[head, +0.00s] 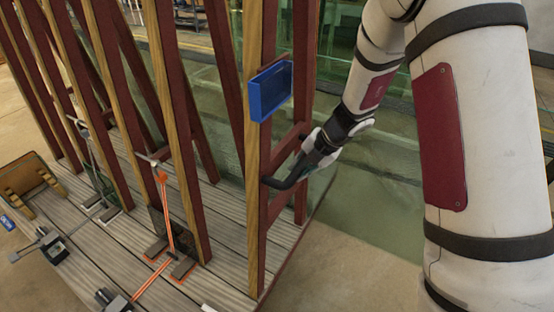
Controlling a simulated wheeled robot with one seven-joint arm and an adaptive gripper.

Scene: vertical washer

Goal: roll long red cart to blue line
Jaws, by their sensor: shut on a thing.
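The long red cart (252,240) fills the left and middle of the head view. It has a grey plank deck and several tall red and wood-coloured slanted posts. My gripper (300,172) is at the cart's right end, beside the end post. It is shut on a dark curved handle (275,184) fixed to that post. The fingertips are partly hidden against the dark handle. No blue line on the floor can be made out in this view.
A blue box (269,90) is fixed on the end post above my gripper. Orange straps (165,220) and dark clamps (53,245) lie on the deck. Green see-through panes (340,225) stand behind the cart. Bare floor (345,270) shows to the right of the deck.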

